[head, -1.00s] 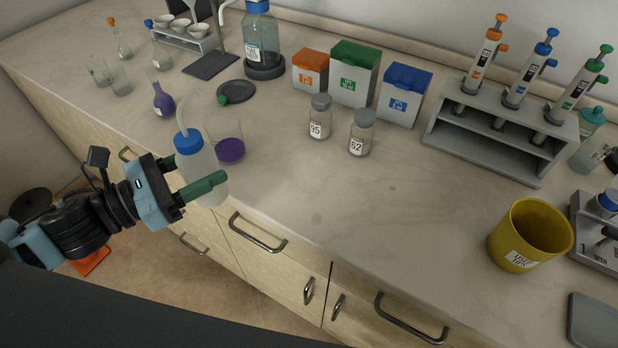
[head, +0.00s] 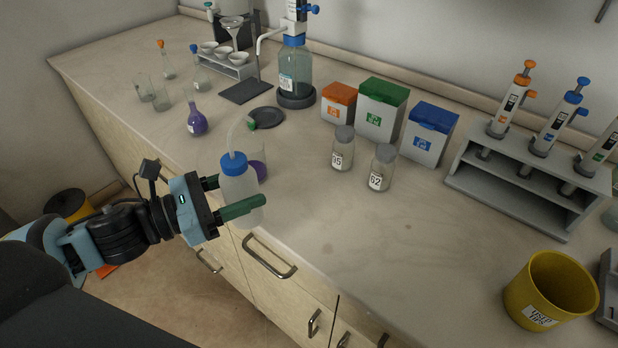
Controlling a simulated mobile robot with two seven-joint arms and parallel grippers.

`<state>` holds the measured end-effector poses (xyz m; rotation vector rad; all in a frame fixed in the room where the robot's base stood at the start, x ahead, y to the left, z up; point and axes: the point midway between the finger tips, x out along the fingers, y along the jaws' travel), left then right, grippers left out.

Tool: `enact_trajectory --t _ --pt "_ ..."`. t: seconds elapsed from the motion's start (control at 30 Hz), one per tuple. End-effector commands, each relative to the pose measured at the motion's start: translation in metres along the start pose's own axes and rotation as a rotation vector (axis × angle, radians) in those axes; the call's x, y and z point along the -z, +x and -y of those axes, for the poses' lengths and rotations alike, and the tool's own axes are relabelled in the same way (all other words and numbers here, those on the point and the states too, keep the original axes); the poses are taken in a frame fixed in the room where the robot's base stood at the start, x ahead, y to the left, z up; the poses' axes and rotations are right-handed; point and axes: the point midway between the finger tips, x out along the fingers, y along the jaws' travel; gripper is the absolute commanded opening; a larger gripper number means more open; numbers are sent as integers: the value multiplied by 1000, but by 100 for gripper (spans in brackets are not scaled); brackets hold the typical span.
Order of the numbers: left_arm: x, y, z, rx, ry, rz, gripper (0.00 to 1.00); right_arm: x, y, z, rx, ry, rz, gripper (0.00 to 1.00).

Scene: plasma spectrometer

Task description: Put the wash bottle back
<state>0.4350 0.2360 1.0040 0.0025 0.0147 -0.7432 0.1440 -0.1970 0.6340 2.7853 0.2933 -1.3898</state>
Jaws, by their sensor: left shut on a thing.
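The wash bottle (head: 238,180) is a translucent white squeeze bottle with a blue cap and a bent spout, in the head view left of centre. It is upright at the front edge of the bench. My left gripper (head: 238,195) is shut on its body, with one green finger across the front and the other behind. Whether its base touches the bench is hard to tell. A beaker with purple liquid (head: 260,172) stands right behind it, partly hidden by the bottle. My right gripper is not in view.
A purple flask (head: 195,118) and a dark round dish (head: 267,117) stand behind the bottle. Two labelled jars (head: 342,150) (head: 382,168) stand to the right, before several coloured boxes (head: 378,108). A yellow tip bin (head: 552,290) is at front right. The front middle of the bench is clear.

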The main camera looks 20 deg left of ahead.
Motion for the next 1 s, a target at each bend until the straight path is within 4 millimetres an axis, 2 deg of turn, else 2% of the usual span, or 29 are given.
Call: enact_trajectory --t 0.47,0.77,1.0 --pt "0 48 -8 -1 3 6 45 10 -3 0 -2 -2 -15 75" --pt "2 94 -14 0 3 6 45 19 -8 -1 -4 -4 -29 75" --pt "8 125 -18 0 1 2 45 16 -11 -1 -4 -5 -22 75"
